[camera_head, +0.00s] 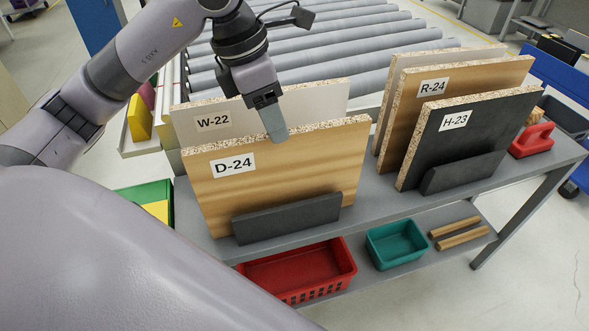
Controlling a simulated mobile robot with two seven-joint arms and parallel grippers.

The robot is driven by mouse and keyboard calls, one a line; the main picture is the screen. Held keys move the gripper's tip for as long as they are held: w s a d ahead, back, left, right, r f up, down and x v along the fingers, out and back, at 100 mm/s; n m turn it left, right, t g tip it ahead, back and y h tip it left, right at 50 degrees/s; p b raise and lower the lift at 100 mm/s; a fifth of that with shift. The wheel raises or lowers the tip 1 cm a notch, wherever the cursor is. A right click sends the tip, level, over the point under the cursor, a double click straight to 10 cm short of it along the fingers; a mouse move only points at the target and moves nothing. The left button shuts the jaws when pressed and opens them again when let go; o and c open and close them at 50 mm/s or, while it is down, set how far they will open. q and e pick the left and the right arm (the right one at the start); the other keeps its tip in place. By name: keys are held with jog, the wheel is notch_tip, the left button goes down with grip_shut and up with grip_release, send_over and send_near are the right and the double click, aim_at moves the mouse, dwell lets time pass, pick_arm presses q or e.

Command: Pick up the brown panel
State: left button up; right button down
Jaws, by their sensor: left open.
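Two wood-brown panels stand upright on the grey bench (375,215). The panel labelled D-24 (290,170) is light brown with a speckled top edge and stands front left behind a dark grey support block. The panel labelled R-24 (470,80) is a deeper brown and stands at the right, partly hidden by a dark panel. My left gripper (273,128) points down at the top edge of D-24, near its middle. It is open; only one fingertip shows clearly, and I cannot tell whether it touches the panel. My right gripper is not in view.
A white panel W-22 (315,103) stands close behind D-24. A dark panel H-23 (470,130) stands before R-24, with a pale panel (400,65) behind. Red (300,270) and teal (396,243) bins sit below. A roller conveyor (350,40) lies behind.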

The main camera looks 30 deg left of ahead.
aim_at(285, 143)
pick_arm(q)
jog(key=shift+w+d+f, duration=0.1)
jog(key=shift+w+f, duration=0.15)
jog(key=p+x, duration=0.1)
jog(key=x, duration=0.5)
jog(key=shift+f, duration=0.25)
jog(key=shift+c, duration=0.3)
grip_shut()
jog(key=shift+r, duration=0.1)
dwell(0.7)
jog(key=shift+w+r, duration=0.1)
jog(key=shift+w, duration=0.05)
